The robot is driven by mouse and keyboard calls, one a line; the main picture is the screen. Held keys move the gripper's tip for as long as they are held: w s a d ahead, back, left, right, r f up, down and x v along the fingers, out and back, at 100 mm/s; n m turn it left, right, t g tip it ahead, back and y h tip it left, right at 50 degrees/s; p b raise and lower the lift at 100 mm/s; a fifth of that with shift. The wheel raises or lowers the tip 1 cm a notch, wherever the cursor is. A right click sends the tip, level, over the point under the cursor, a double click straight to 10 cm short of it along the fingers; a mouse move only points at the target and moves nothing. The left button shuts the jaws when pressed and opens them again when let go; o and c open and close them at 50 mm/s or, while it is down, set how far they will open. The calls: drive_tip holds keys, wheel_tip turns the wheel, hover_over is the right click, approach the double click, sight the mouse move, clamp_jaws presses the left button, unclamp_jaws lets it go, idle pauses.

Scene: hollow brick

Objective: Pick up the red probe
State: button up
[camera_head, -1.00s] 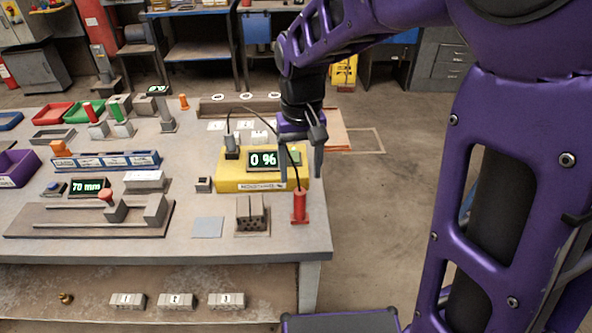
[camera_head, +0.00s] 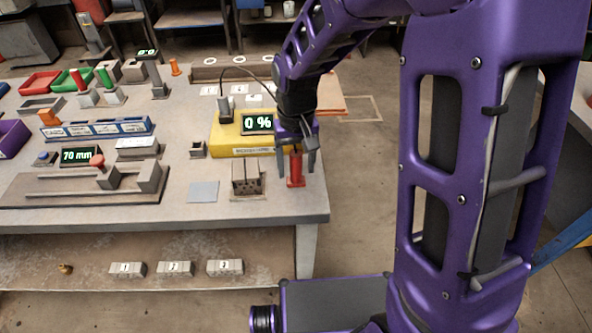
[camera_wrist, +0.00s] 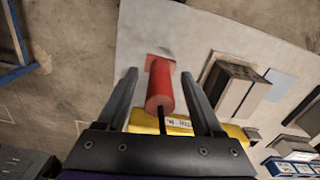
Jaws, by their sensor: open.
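The red probe (camera_head: 295,170) stands upright on a small red base near the right front corner of the table. My gripper (camera_head: 297,167) is lowered over it from above. In the wrist view the red probe (camera_wrist: 160,88) lies between the two open fingers (camera_wrist: 158,92), with a visible gap on the right side. A dark cable leaves the probe's near end. The yellow meter box (camera_head: 232,143) reads 0 % and stands just behind; it is partly hidden by my gripper.
The hollow brick (camera_head: 247,178) stands close to the left of the probe. A light blue-grey square (camera_head: 203,192) lies further left, near a slide gauge reading 70 mm (camera_head: 80,156). The table's right edge (camera_head: 322,185) is close to the probe, with open floor beyond.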

clamp_jaws()
idle(0.3)
wheel_tip(320, 180, up, 10)
drive_tip(key=shift+r+p, duration=0.1)
drive_tip(key=shift+p, duration=0.7)
